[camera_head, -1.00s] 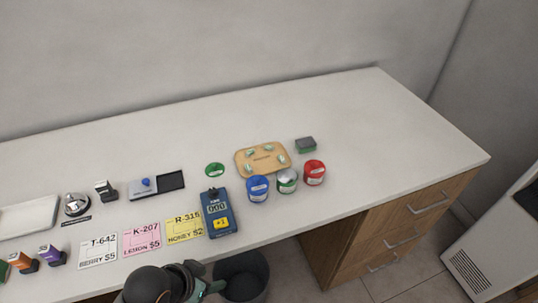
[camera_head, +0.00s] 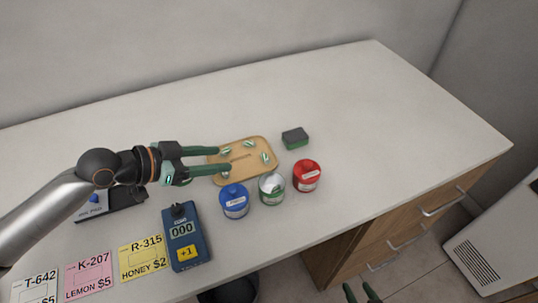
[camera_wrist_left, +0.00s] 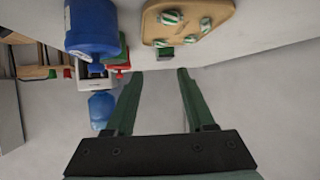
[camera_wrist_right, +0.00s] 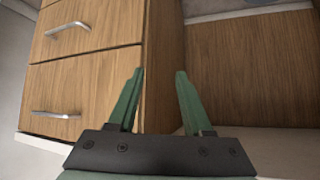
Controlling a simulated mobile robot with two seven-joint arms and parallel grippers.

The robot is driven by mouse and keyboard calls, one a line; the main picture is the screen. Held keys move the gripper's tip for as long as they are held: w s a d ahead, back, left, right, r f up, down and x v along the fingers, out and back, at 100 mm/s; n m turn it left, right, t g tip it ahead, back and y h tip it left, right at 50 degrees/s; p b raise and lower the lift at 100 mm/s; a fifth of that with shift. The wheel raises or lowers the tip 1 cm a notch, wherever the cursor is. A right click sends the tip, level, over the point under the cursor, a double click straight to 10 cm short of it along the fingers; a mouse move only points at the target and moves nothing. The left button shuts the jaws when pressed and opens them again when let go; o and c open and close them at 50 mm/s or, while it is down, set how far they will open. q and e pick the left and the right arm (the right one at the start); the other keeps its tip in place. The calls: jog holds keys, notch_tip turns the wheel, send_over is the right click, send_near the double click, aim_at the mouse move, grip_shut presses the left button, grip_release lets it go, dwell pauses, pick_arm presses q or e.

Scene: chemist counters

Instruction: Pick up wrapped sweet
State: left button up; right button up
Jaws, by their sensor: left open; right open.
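Several wrapped sweets, white with green stripes, lie on a wooden tray (camera_head: 243,178) in the head view. One sweet (camera_head: 265,157) is at the right, one (camera_head: 250,143) at the back, and others lie by my left fingertips. My left gripper (camera_head: 224,160) is open, reaching in from the left to the tray's left edge; nothing shows between its fingers. Sweets (camera_wrist_left: 172,17) and the tray (camera_wrist_left: 152,30) also show at the top of the left wrist view, beyond the fingers. My right gripper (camera_head: 360,292) is open and empty, low in front of the counter by the drawers.
A green-grey block (camera_head: 295,138) is behind right. A blue counter device (camera_head: 185,240) and price cards (camera_head: 143,257) lie front left. The counter's back and right are clear.

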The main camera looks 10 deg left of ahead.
pick_arm(q)
jog(key=shift+s+f, duration=0.25)
jog(key=shift+f, duration=0.15)
send_near(263, 157)
jog(key=shift+x, duration=4)
pick_arm(e)
jog(key=shift+s+f, duration=0.6)
jog(key=shift+s, duration=0.35)
pick_arm(q)
grip_shut()
